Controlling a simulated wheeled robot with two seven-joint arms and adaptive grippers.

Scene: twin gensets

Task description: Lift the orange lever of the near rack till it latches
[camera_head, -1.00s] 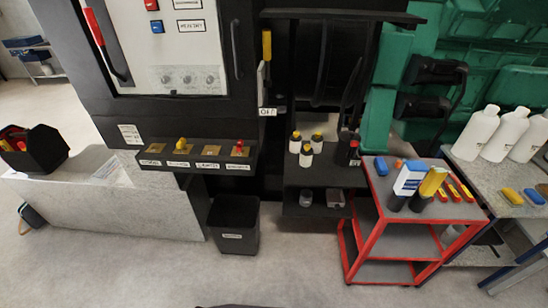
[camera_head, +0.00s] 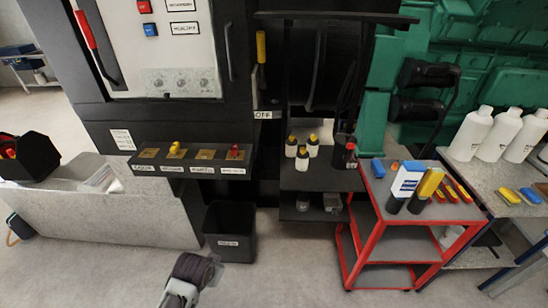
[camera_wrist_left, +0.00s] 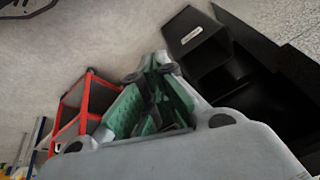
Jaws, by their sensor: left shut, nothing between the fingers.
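The near rack's lever (camera_head: 261,46) is a short, upright yellow-orange handle in the head view, at the left side of the dark open rack (camera_head: 322,105). An "OFF" label (camera_head: 263,114) sits below it. Part of my left arm shows at the bottom of the head view, low in front of the rack. The lever cannot be made out in the wrist view. My right gripper is not in view.
A black bin (camera_head: 230,232) stands on the floor below a shelf of knobs (camera_head: 190,165). Small bottles (camera_head: 302,152) stand on the rack's shelf. A red trolley (camera_head: 366,237) stands to the right. The floor in front is clear.

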